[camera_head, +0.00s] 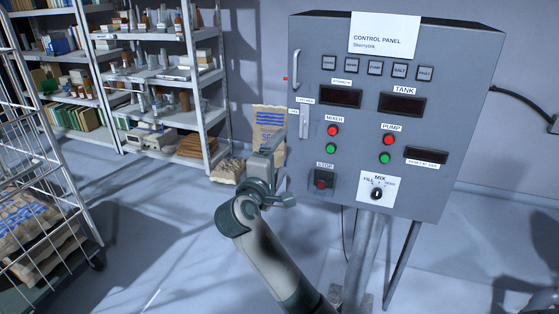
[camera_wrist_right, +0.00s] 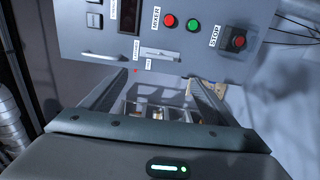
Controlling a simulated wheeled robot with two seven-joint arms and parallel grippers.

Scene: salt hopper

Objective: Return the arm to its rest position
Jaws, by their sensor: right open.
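My right arm (camera_head: 275,255) rises from the bottom of the head view. Its right gripper (camera_head: 272,142) is in front of the wall, just left of the control panel (camera_head: 455,60). In the right wrist view the two fingers of the right gripper (camera_wrist_right: 157,82) are spread apart, with nothing held between them. The panel fills the top of that view, beyond the fingertips. Whether the gripper touches the panel's edge is hard to tell. My left gripper does not show.
A wire cart (camera_head: 45,165) with sacks (camera_head: 40,225) stands at the left. Loaded shelves (camera_head: 200,85) line the back wall. A paper sack (camera_head: 268,118) stands behind my gripper. The panel's legs (camera_head: 402,265) stand right of my arm. The floor (camera_head: 160,240) between cart and arm is clear.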

